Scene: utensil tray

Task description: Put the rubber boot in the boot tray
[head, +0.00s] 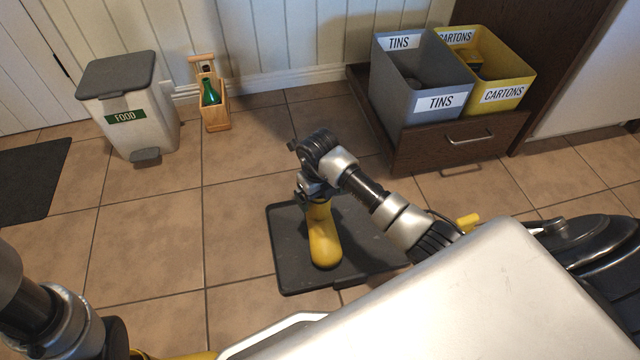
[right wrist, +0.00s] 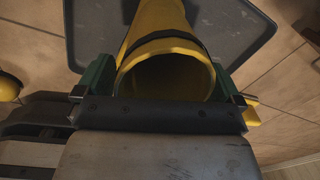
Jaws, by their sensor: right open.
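The yellow rubber boot (head: 322,242) stands upright on the dark boot tray (head: 289,262), its toe towards me in the head view. In the right wrist view the boot (right wrist: 165,47) shows its open top, with the grey tray (right wrist: 232,25) beneath it. My right gripper (head: 315,196) is at the top of the boot's shaft. In the right wrist view its green fingers (right wrist: 162,76) are open, one on each side of the shaft. I cannot tell whether they touch it. My left arm shows at the lower left, but its gripper is out of view.
A grey TINS bin (head: 405,97) and a yellow CARTONS bin (head: 510,93) stand in an open drawer (head: 430,158) at back right. A FOOD bin (head: 150,125) and a wooden carrier (head: 216,118) with a green bottle stand at back left. Tiled floor left of the tray is clear.

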